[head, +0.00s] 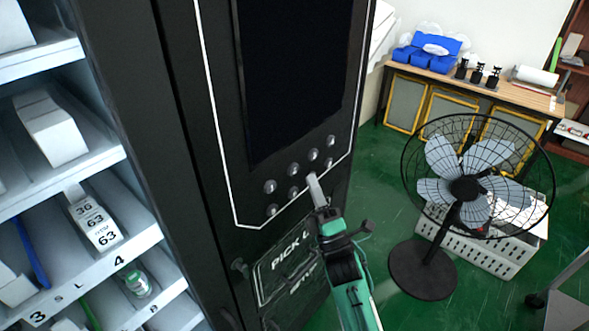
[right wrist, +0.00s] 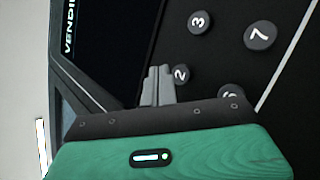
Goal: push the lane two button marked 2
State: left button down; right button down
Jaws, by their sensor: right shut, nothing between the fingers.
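The button marked 2 (right wrist: 180,74) is a round dark knob with a white digit on the black vending machine panel, partly hidden behind the fingertips in the right wrist view. In the head view, the digits are too small to read; by the layout, it is the second knob from the left in the upper row (head: 294,169). My right gripper (head: 314,178) is shut and empty, its fingertips close in front of the button panel. In the right wrist view its fingertips (right wrist: 158,70) show just left of the 2; I cannot tell whether they touch anything. My left gripper is out of view.
Buttons 3 (right wrist: 199,21), 7 (right wrist: 260,35) and 6 (right wrist: 231,92) sit close around the 2. A pick-up flap (head: 288,268) is below the panel. White shelves (head: 110,170) stand left. A fan (head: 464,190) and a crate (head: 480,245) stand on the green floor at right.

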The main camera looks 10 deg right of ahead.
jog(key=shift+s+d, duration=0.95)
jog(key=shift+s, duration=0.3)
